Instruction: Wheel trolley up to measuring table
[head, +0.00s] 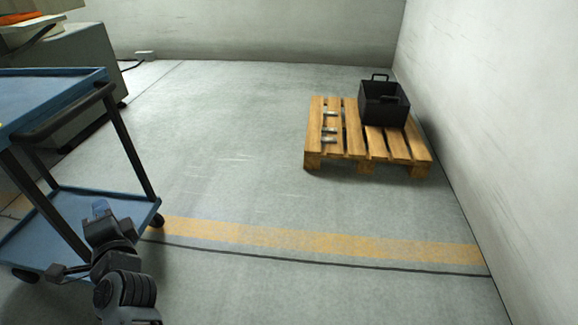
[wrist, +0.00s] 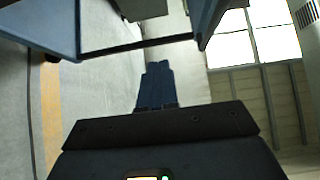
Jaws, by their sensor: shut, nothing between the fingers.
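The trolley (head: 50,100) is at the left of the head view, cut off by the frame edge. It has blue shelves, dark posts, a dark push handle (head: 66,113) at its right end and black castors. My gripper (head: 99,208) is low in front of the trolley, over its lower shelf in the picture. In the wrist view my gripper (wrist: 156,72) is shut and empty, its fingers pointing toward the trolley frame (wrist: 140,48). I cannot tell whether it touches the trolley. No measuring table can be made out with certainty.
A wooden pallet (head: 340,145) with a black crate (head: 384,112) and small metal pieces stands at the back right by the wall. A grey machine cabinet (head: 80,65) is behind the trolley. A yellow floor stripe (head: 300,240) crosses the floor. The middle floor is clear.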

